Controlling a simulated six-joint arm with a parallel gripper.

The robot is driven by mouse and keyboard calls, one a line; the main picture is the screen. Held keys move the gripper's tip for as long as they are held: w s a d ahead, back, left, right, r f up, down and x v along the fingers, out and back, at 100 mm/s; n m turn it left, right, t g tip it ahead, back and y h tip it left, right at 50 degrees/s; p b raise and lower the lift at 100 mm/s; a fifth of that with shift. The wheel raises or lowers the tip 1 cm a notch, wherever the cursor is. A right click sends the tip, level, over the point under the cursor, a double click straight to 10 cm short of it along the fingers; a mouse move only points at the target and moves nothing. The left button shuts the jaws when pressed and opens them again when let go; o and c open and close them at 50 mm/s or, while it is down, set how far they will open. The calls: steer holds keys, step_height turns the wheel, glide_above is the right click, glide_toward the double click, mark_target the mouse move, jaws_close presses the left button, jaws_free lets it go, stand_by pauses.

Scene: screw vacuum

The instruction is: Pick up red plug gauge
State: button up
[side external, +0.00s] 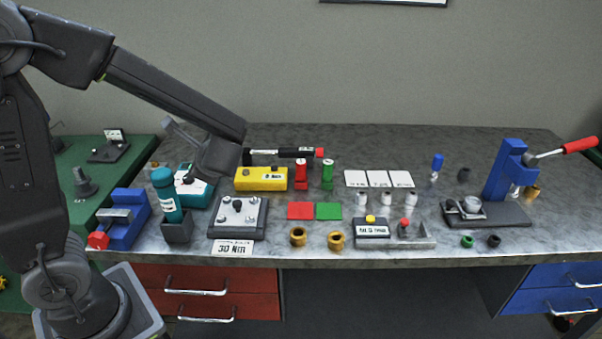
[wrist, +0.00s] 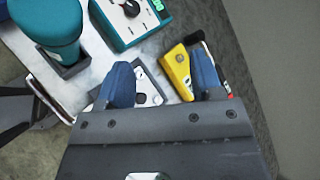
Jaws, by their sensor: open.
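A red upright cylinder (side external: 301,174), which looks like the red plug gauge, stands on the bench just right of the yellow box, beside a similar green cylinder (side external: 327,175). I cannot make it out in the wrist view. My gripper (wrist: 162,78) is open, with two blue fingers apart and nothing held between them. In the side view my arm's end is above the left part of the bench, left of the red cylinder and apart from it. The fingertips are hard to make out there.
The yellow box (side external: 261,178) and a torque wrench (side external: 285,153) are near the red cylinder. A grey screw plate (side external: 238,217), teal tool (side external: 165,195) and teal device (wrist: 128,18) crowd the left. Red (side external: 300,211) and green (side external: 329,211) pads lie in front.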

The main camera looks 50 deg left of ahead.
steer(key=w+f+m+t+y, duration=0.2)
steer(key=w+f+m+t, duration=0.25)
steer(key=w+m, duration=0.45)
steer(key=m+t+h, duration=0.6)
steer(key=m+t, duration=0.2)
steer(key=m, duration=0.2)
glide_toward(299, 169)
steer(key=x, duration=0.4)
steer(key=shift+w+f, duration=0.15)
steer(key=shift+w, duration=0.05)
steer(key=x, duration=0.7)
steer(key=shift+w+a, duration=0.15)
steer(key=c, duration=1)
steer(key=shift+c, duration=0.2)
